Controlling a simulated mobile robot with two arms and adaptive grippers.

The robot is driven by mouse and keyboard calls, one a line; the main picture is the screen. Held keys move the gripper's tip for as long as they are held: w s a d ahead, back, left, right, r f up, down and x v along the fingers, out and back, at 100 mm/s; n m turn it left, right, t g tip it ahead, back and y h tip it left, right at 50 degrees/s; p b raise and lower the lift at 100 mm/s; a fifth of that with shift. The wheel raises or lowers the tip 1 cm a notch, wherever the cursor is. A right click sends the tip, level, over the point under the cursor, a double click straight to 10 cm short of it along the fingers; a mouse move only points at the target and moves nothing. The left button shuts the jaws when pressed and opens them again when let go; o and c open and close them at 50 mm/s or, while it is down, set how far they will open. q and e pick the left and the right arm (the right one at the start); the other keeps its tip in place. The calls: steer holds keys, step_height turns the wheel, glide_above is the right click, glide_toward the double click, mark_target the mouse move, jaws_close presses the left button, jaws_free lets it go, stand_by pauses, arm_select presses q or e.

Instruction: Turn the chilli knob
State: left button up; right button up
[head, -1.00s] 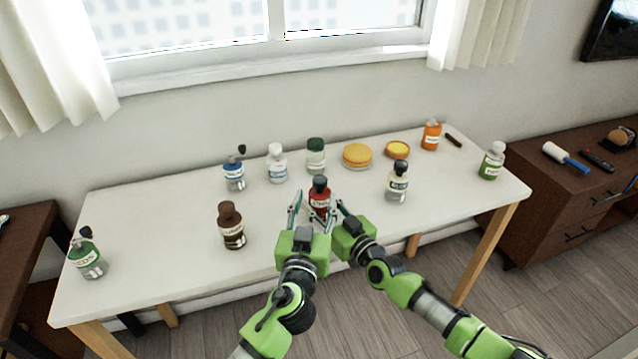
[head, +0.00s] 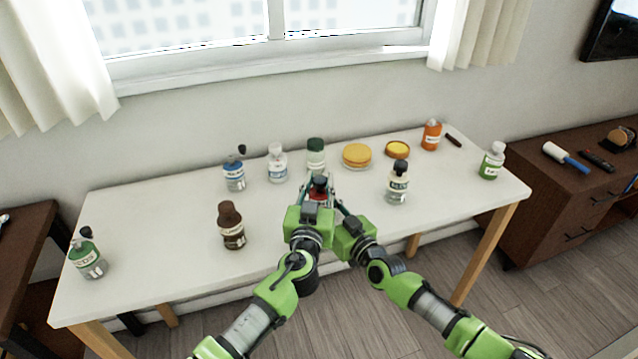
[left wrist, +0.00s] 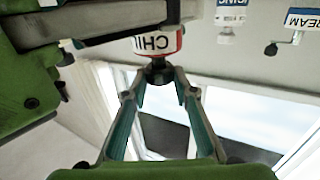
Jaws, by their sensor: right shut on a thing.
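The red chilli bottle (head: 318,197) stands near the middle of the white table, partly hidden by my grippers in the head view. In the left wrist view it appears upside down, with its "CHI" label (left wrist: 157,42) showing. Its dark knob (head: 320,180) also shows in the left wrist view (left wrist: 158,71). My left gripper (left wrist: 157,88) is open, with a fingertip on either side of the knob; contact cannot be told. It covers the bottle's front in the head view (head: 318,190). My right gripper (head: 333,198) is shut on the bottle's body from the right side.
Blue (head: 234,174), white (head: 277,164) and green-capped (head: 316,157) bottles stand behind. A yellow round container (head: 357,155) is further back.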

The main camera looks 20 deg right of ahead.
arm_select(q)
steer(key=c, duration=0.4)
steer(key=shift+f+h, duration=0.1)
steer(key=shift+h, duration=0.2)
steer(key=shift+w+a+f+m+g+h, duration=0.1)
steer(key=shift+a+m+g+h, duration=0.1)
steer(key=shift+m+g+h, duration=0.45)
steer(key=m+g+h, duration=0.3)
steer(key=shift+w+a+h, duration=0.1)
steer(key=shift+w+h, duration=0.05)
steer(key=shift+h, duration=0.2)
steer(key=shift+m+g+h, duration=1.3)
steer(key=shift+m+g, duration=0.25)
steer(key=shift+g, duration=0.3)
steer(key=shift+g, duration=0.3)
